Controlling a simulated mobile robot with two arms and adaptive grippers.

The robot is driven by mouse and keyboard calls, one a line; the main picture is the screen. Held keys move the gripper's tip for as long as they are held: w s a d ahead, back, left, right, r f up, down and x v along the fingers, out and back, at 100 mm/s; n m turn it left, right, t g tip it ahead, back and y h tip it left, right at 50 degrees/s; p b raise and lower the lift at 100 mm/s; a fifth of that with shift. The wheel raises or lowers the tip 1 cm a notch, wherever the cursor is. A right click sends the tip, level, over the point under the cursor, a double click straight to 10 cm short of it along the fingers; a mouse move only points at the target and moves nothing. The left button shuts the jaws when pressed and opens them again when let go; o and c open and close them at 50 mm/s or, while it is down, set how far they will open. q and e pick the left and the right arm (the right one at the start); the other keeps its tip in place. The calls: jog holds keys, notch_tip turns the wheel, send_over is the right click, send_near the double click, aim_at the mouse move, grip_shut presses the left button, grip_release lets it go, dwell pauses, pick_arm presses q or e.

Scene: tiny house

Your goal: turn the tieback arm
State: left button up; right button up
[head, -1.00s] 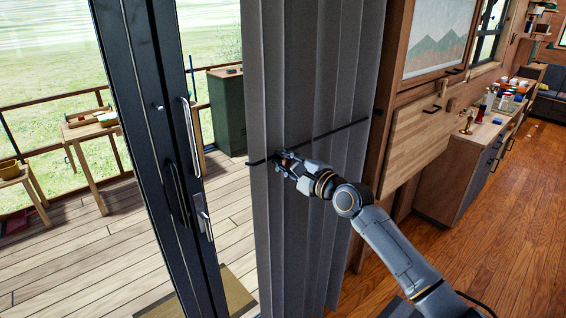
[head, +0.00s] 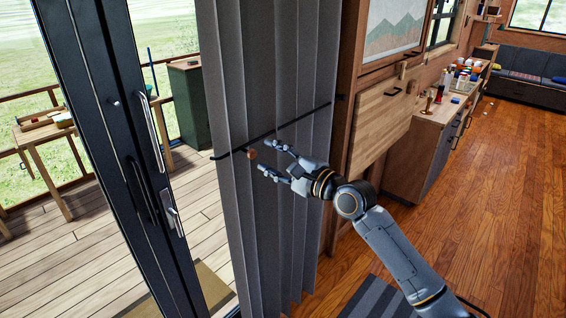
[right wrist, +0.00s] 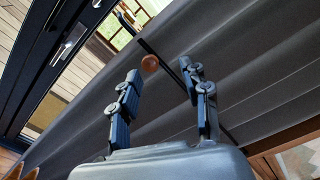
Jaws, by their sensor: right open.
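The tieback arm (head: 290,125) is a thin dark bar running across the grey curtain (head: 265,80), lower at its left end. A round copper-coloured knob (head: 252,154) sits at the bar near its left end. My right gripper (head: 270,158) is open and empty, just to the right of the knob and apart from it. In the right wrist view the knob (right wrist: 150,63) shows beyond the two open fingertips, with the dark bar (right wrist: 165,60) beside it. My left gripper is not in view.
A dark-framed glass door (head: 110,130) with a long handle (head: 152,130) stands left of the curtain, with a wooden deck (head: 60,240) outside. A wooden counter (head: 420,130) with bottles stands at the right. The wooden floor (head: 470,200) there is open.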

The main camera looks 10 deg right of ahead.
jog(key=v, duration=0.3)
jog(key=shift+s+d, duration=0.2)
jog(key=shift+s, duration=0.05)
